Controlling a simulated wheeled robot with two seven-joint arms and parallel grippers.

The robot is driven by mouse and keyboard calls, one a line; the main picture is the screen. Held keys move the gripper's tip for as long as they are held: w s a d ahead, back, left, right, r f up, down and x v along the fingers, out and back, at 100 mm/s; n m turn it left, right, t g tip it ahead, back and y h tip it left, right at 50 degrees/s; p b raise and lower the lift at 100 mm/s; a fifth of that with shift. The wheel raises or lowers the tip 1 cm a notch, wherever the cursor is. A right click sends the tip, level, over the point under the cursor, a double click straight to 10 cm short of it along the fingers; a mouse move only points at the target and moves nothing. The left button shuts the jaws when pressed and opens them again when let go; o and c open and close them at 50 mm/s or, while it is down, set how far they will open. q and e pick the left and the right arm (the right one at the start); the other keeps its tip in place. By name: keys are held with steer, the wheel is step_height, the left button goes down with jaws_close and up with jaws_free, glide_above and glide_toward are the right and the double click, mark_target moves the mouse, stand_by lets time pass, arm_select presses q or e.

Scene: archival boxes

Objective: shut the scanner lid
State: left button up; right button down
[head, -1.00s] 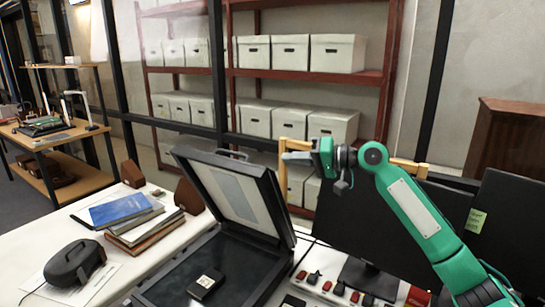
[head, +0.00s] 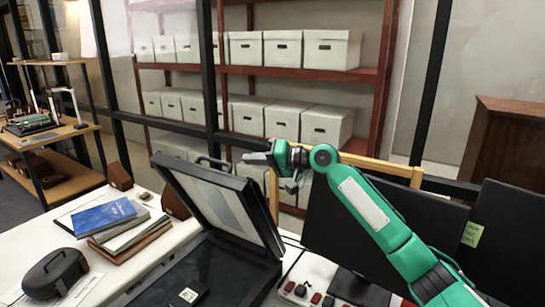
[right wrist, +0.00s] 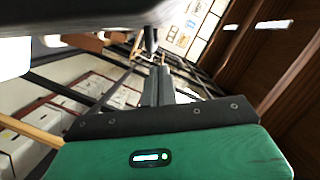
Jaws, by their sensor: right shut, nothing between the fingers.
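The scanner lid (head: 215,205) stands open, tilted up from the dark scanner bed (head: 215,268), with its pale inner panel facing left. A dark handle (head: 212,161) sits on its top edge. My right gripper (head: 250,158) is shut and empty. In the head view it shows just right of the handle, above the lid's upper right corner; whether it touches the lid I cannot tell. Its grey fingers (right wrist: 158,88) show in the right wrist view. A small black item with a white label (head: 187,297) lies on the scanner bed. My left gripper is not in view.
Books (head: 115,225) and a black rounded device (head: 55,275) lie on the white table left of the scanner. Dark monitors (head: 385,235) stand at the right, with a control panel (head: 300,292) below. Shelves of white boxes (head: 330,49) stand behind.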

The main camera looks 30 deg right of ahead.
steer(key=shift+s+a+f+b, duration=0.3)
steer(key=shift+a+f, duration=0.15)
steer(key=shift+a, duration=0.1)
steer(key=shift+s+a+f+b, duration=0.3)
steer(key=shift+a+f, duration=0.1)
steer(key=shift+a, duration=0.1)
steer(key=shift+s+a+f, duration=0.2)
steer(key=shift+s+a, duration=0.1)
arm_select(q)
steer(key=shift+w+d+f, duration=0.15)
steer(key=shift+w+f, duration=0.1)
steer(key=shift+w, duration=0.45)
arm_select(e)
steer(key=shift+a+f, duration=0.1)
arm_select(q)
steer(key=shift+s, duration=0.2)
